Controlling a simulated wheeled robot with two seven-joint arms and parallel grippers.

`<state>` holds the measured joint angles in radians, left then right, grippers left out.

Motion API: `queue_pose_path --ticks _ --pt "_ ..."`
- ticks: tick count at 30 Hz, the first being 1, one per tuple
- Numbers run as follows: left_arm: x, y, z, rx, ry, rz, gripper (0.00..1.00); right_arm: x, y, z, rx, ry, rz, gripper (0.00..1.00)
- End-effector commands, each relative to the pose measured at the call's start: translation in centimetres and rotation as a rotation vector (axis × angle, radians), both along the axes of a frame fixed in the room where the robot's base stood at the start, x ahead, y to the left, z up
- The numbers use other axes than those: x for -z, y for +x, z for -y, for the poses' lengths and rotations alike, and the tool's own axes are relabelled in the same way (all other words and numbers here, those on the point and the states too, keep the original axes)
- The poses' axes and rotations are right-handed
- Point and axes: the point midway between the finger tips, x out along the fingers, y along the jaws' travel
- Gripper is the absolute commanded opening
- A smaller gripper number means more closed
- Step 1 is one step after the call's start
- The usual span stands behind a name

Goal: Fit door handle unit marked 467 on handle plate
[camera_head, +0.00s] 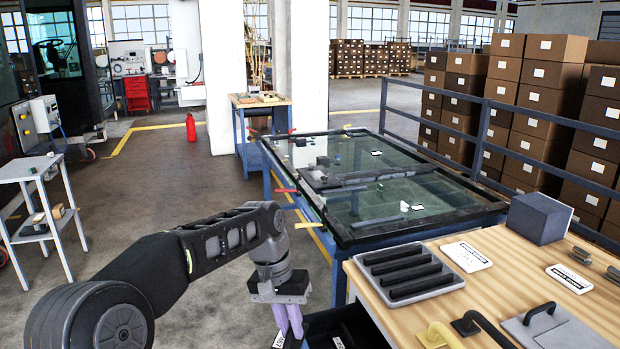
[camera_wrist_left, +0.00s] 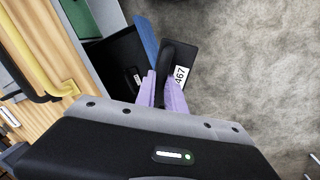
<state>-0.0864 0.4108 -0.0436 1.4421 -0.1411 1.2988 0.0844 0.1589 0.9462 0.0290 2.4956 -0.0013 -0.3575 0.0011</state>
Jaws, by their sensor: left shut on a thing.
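My left gripper (camera_head: 289,322) points down beside the workbench's left edge, its lavender fingers shut on a dark door handle unit. In the left wrist view the unit (camera_wrist_left: 177,52) shows between the fingertips (camera_wrist_left: 162,92), with a white label reading 467. The unit hangs over or beside a black bin (camera_head: 350,326); whether it touches the bin I cannot tell. Another labelled dark part (camera_wrist_left: 137,78) lies in the bin. A grey plate (camera_head: 572,338) with a black handle lies at the bench's front right; whether it is the handle plate I cannot tell. My right gripper is not in view.
The wooden bench (camera_head: 510,272) carries a grey slotted tray (camera_head: 408,297), white label cards (camera_head: 467,257), a dark block (camera_head: 540,218), a yellow handle (camera_head: 440,336) and a black handle (camera_head: 482,325). A glass-topped table (camera_head: 375,220) stands behind.

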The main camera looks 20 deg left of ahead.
Motion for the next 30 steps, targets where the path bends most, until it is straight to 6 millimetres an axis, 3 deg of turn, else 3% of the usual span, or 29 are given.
queue_pose_path --ticks 14,23,30 --pt "0.0 0.0 0.0 0.0 0.0 0.001 0.0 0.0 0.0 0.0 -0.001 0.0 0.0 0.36" --pt "3.9 -1.9 -0.1 -0.001 0.0 -0.001 0.0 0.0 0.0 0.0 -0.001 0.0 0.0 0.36" --pt "4.0 -1.9 0.0 -0.001 0.0 0.002 0.0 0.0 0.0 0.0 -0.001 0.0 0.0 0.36"
